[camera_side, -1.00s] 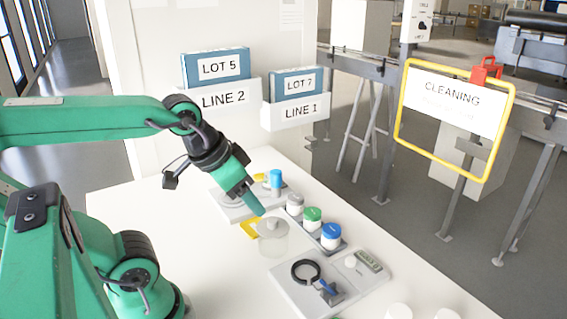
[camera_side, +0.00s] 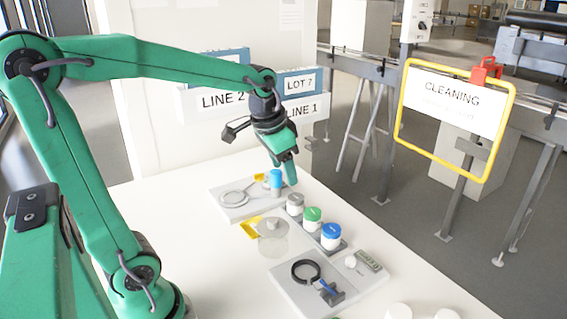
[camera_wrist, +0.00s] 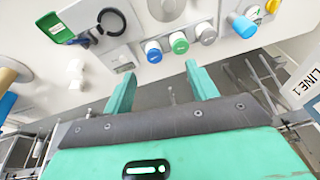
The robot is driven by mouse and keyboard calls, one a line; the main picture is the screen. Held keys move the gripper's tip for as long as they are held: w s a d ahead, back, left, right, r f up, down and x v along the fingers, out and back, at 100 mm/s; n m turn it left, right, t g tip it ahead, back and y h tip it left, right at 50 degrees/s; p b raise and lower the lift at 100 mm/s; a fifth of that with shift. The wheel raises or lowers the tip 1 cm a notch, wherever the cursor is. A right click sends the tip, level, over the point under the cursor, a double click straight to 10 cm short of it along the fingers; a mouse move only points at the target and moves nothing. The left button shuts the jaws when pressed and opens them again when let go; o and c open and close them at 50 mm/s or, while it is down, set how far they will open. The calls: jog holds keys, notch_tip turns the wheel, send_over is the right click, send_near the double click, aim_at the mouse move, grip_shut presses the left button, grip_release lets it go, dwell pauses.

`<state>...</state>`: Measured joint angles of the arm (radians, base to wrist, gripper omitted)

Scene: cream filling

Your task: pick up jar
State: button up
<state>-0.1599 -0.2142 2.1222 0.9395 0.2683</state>
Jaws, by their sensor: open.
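Three small white jars stand in a row on a dark rack: one with a grey lid (camera_side: 295,200), one with a green lid (camera_side: 313,215) and one with a blue lid (camera_side: 331,232). In the wrist view the blue (camera_wrist: 153,50), green (camera_wrist: 179,42) and grey (camera_wrist: 205,33) lids lie beyond my fingertips. My gripper (camera_side: 291,183) is above the table near the grey-lidded jar, pointing down. Its two fingers are spread and empty in the wrist view (camera_wrist: 160,82). Which jar is meant cannot be told.
A clear vessel with a pale lid (camera_side: 272,229) stands left of the jars. A grey plate (camera_side: 225,211) and blue-topped cylinder (camera_side: 276,179) are behind. A plate with a black ring (camera_side: 306,271) is in front. LOT signs (camera_side: 300,83) stand behind.

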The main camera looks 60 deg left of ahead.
jog(key=w+a+f+g, duration=0.2)
jog(key=w+a+f, duration=0.4)
jog(key=w+a, duration=0.15)
jog(key=m+g, duration=0.1)
jog(key=m, duration=0.1)
send_over(296, 197)
jog(key=shift+h, duration=0.3)
jog(key=f, duration=0.8)
jog(key=shift+s+f, duration=0.25)
jog(key=shift+f, duration=0.05)
jog(key=shift+w+a+f, duration=0.15)
jog(key=shift+a+f, duration=0.1)
jog(key=shift+f, duration=1.45)
jog(key=shift+w+d+f, duration=0.1)
jog(key=shift+f, duration=1.2)
jog(key=shift+d+f, duration=0.1)
jog(key=shift+f, duration=1.15)
jog(key=c, duration=0.8)
